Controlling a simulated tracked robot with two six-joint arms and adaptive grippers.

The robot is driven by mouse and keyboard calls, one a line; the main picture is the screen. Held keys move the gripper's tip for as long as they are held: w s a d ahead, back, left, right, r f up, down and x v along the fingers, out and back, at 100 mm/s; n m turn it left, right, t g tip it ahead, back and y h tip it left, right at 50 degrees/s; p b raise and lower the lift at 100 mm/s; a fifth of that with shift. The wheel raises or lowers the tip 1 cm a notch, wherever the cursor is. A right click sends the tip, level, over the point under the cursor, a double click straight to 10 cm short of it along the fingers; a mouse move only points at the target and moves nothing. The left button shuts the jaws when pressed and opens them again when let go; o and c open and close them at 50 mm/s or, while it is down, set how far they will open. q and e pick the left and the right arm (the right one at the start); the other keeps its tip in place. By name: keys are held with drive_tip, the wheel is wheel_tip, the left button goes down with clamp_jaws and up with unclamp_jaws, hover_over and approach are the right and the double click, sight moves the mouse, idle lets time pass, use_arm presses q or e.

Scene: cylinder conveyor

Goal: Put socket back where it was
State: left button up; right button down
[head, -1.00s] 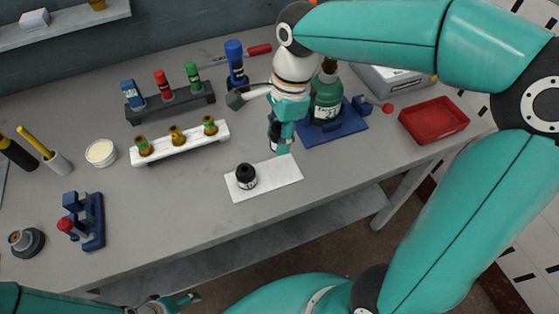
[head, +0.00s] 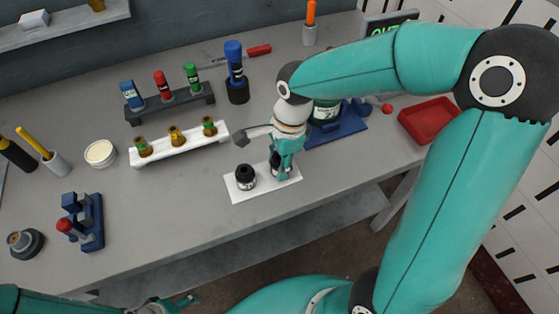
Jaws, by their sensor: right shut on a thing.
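My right gripper (head: 281,174) is shut on a dark socket (head: 275,162) at the right part of a white plate (head: 242,194). The gripper's fingers hide part of this socket, and I cannot tell whether it touches the plate. A second black socket (head: 246,177) stands upright on the left part of the same plate, apart from the gripper. My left gripper (head: 187,300) is partly in view at the bottom edge, away from these things; its opening is unclear.
Behind the plate are a white rack (head: 180,152) with several brass fittings and a dark rack (head: 170,108) with coloured tubes. A blue stand (head: 340,132) with a green bottle, partly hidden by my arm, and a red tray (head: 430,118) are to the right.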

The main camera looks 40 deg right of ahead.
drive_tip(key=shift+f, duration=0.15)
drive_tip(key=c, duration=0.7)
unclamp_jaws()
drive_tip(key=shift+r, duration=0.2)
drive_tip(key=r, duration=0.4)
drive_tip(key=d+r, duration=0.1)
drive_tip(key=r, duration=0.7)
drive_tip(key=shift+s+d+p, duration=0.2)
drive_tip(key=shift+d+p, duration=0.1)
drive_tip(key=shift+d, duration=0.05)
drive_tip(key=shift+f, duration=0.1)
